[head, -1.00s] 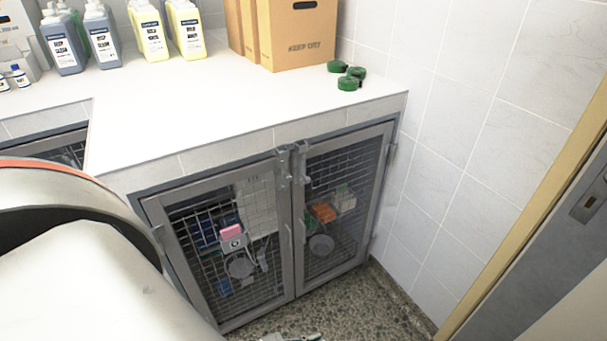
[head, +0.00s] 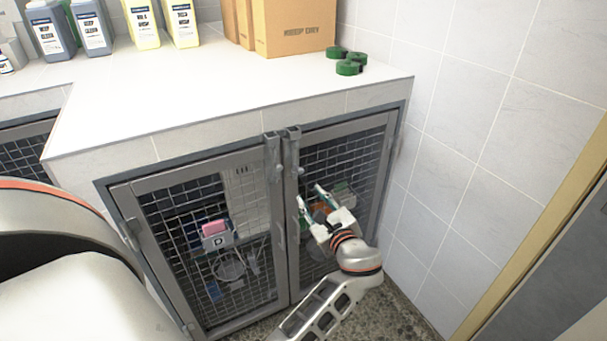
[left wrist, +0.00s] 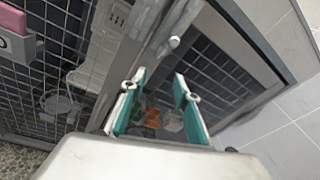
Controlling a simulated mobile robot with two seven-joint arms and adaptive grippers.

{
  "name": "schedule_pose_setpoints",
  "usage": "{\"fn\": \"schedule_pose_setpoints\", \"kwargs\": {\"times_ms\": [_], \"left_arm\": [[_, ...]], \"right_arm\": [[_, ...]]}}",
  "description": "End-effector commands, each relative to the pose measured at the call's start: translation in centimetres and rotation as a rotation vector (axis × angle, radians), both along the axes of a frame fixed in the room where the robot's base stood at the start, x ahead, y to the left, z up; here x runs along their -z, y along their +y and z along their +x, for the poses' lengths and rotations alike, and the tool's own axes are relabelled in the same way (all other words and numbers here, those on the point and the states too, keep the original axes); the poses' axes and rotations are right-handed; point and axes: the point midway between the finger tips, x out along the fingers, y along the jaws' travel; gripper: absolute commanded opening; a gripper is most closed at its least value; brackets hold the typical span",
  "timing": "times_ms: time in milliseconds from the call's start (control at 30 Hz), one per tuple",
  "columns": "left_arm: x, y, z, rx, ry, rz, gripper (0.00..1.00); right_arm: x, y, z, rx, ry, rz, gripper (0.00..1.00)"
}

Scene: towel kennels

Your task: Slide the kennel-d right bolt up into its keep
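Kennel-d's pink-topped D label (head: 215,234) hangs on the left mesh door. Two upright metal bolt fittings stand side by side at the top where the doors meet: a left one (head: 272,152) and a right one (head: 292,150). I cannot tell how far either bolt is raised. A pale round knob (left wrist: 174,42) shows on the metalwork in the left wrist view, beyond my fingertips. My left gripper (head: 311,195) is open and empty, in front of the right door, below and right of the right fitting. Its teal-padded fingers (left wrist: 157,84) are apart. My right gripper is not in view.
The white counter (head: 190,95) overhangs the doors. It holds bottles (head: 92,27), a cardboard box (head: 293,30) and green rolls (head: 350,66). A tiled wall (head: 460,130) closes the right side. Orange and pale items show behind the right door's mesh (head: 345,160).

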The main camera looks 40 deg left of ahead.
Motion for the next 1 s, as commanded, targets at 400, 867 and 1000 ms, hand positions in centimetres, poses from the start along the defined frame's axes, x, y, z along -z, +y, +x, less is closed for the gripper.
{"fn": "schedule_pose_setpoints", "kwargs": {"times_ms": [400, 867, 1000], "left_arm": [[-4.7, 2.1, 1.0, -0.118, 0.102, 0.187, 0.31], [-4.6, 7.4, 3.2, -0.114, 0.101, 0.183, 0.31], [-4.6, 7.7, 3.3, -0.114, 0.102, 0.183, 0.31]], "right_arm": [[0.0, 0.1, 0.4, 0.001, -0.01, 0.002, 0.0], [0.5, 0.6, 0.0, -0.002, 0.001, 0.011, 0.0], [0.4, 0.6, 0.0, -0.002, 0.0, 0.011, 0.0]]}}
